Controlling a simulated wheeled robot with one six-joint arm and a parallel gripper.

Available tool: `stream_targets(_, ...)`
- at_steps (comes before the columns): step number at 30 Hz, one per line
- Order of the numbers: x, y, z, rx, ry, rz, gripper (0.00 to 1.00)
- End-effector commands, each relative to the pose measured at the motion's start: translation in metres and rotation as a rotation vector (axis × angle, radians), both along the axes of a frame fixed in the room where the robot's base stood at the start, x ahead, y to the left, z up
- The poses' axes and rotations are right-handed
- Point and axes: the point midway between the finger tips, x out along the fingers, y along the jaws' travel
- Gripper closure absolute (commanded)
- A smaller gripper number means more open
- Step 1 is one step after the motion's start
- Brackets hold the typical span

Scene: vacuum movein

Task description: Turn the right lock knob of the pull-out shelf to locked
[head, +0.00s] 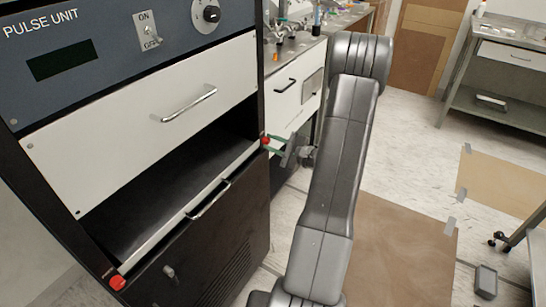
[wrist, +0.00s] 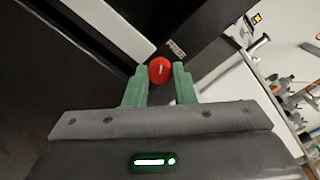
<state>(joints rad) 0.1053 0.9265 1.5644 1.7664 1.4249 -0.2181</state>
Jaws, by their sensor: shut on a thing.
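The right lock knob (head: 265,141) is small and red, at the right end of the pull-out shelf (head: 190,208). In the wrist view the red knob (wrist: 160,70) sits between the green fingertips of my gripper (wrist: 158,76), which are shut on it. My gripper (head: 274,144) also shows in the head view, reaching the knob from the right. A pale mark shows on the knob's face, but I cannot tell whether it reads locked. The left lock knob (head: 117,283) is red, at the shelf's left end, with nothing touching it.
A white drawer (head: 150,115) with a metal handle is above the shelf opening. A black cabinet door (head: 225,240) is below the shelf. A bench (head: 290,100) with small items stands behind. Brown sheets (head: 400,240) lie taped on the floor at right.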

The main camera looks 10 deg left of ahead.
Motion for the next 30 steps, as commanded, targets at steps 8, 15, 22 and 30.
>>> stream_targets(8,-0.0005,0.0001,-0.0097,-0.088,-0.245,0.001,1.00)
stream_targets(15,-0.0008,0.0001,-0.0100,-0.163,-0.449,0.001,1.00)
stream_targets(22,-0.0009,0.0001,-0.0089,-0.229,-0.629,0.001,1.00)
stream_targets(30,-0.0010,0.0001,-0.0066,-0.286,-0.780,0.002,1.00)
